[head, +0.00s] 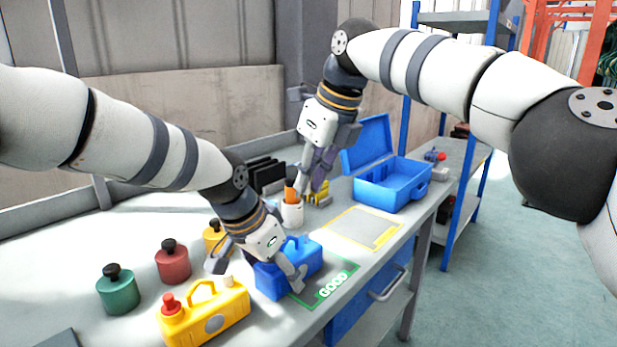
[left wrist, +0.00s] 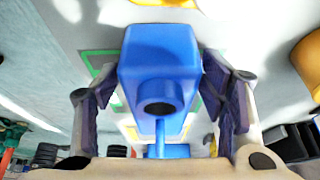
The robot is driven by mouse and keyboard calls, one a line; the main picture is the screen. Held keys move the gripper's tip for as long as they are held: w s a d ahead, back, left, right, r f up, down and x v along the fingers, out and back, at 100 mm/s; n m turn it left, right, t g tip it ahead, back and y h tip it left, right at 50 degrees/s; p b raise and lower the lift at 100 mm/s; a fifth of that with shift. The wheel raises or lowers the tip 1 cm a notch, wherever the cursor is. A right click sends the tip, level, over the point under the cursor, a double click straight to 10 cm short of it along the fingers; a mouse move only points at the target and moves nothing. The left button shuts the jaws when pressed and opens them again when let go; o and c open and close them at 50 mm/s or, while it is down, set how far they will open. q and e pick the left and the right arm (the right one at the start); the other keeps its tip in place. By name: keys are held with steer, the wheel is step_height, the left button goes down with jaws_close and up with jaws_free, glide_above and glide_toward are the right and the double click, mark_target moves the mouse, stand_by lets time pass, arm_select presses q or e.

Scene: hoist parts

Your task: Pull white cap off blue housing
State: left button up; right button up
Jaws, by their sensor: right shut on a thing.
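The blue housing (head: 290,268) stands near the table's front edge on a green-framed mat marked GOOD. My left gripper (head: 285,275) is open with its fingers on either side of it. The left wrist view shows the housing (left wrist: 160,60) between the spread fingers; its round spout (left wrist: 160,105) is an open dark hole with no white cap on it. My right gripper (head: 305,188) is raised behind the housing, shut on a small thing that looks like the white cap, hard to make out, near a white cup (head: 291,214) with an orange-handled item.
A yellow housing (head: 205,318) with a red cap stands front left. Green (head: 118,292), red (head: 172,262) and yellow (head: 213,237) knobbed pots stand left. An open blue toolbox (head: 392,185) is at the back right. The yellow-framed mat (head: 362,229) is bare.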

arm_select(q)
steer(key=v, duration=1.2)
steer(key=shift+f, duration=0.1)
